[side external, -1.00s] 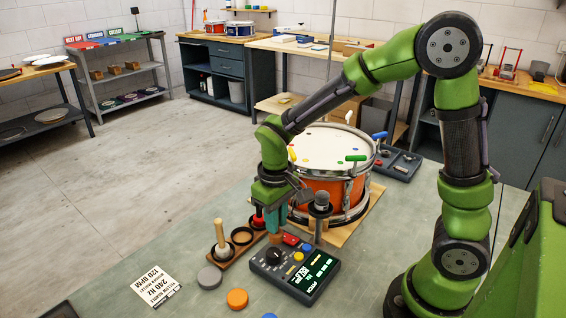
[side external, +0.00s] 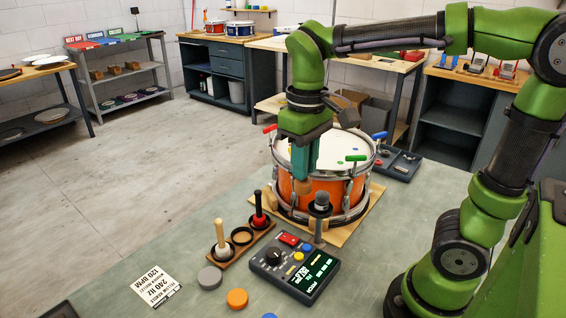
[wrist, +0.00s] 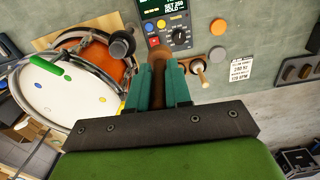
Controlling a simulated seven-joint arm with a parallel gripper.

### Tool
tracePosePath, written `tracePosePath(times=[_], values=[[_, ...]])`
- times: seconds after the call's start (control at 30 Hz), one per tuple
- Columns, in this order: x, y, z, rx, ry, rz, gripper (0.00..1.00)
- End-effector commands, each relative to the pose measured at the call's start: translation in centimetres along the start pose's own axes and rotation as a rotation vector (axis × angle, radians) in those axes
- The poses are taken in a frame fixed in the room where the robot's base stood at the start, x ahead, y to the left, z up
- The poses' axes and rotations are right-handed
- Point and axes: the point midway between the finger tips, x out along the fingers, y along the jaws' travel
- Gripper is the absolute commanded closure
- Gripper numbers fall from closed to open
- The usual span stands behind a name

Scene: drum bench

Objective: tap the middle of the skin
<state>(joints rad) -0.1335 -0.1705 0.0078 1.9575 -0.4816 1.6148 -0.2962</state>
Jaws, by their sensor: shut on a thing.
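The drum (side external: 330,192) has an orange shell, a chrome rim and a white skin (side external: 330,154) with small coloured dots. The skin also shows at the left of the wrist view (wrist: 62,100). My gripper (side external: 302,176) is shut on a brown-ended mallet (side external: 303,187), which points down; it also shows between the teal fingers in the wrist view (wrist: 157,66). The gripper is in front of the drum's near left side in the side view. It hides part of the skin and rim there. I cannot tell the gap between mallet and drum.
A rack (side external: 232,248) holds a pale mallet (side external: 220,236) and a red-headed one (side external: 259,212), with an empty ring between. A tuner box (side external: 293,266) and a grey-capped post (side external: 320,206) stand in front of the drum. Coloured keys, such as a green one (side external: 356,158), stick up around the rim.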

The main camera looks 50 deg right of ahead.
Motion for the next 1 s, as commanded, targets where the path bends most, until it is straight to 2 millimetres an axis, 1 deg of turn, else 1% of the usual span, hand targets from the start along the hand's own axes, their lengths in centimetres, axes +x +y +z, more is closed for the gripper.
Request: tracePosePath(times=[0.03,0.1,0.3,0.47,0.57,0.67,0.77,0.87,0.9,1.0], values=[[-1.4,0.0,-0.1,0.002,0.005,-0.001,1.00],[-2.8,0.0,-0.1,0.002,0.004,-0.001,1.00],[-6.0,0.0,0.0,0.002,0.001,-0.001,1.00],[-6.2,1.9,-2.1,0.133,-0.005,0.000,1.00],[-6.5,3.5,-3.5,0.231,-0.004,0.000,1.00],[-6.6,5.8,-5.2,0.355,-0.004,0.001,1.00],[-6.7,8.8,-7.1,0.509,-0.005,0.002,1.00],[-6.6,12.6,-8.9,0.690,-0.005,0.003,1.00],[-6.6,14.2,-9.5,0.762,-0.004,0.003,1.00],[-6.4,17.9,-10.5,0.919,-0.004,0.004,1.00]])
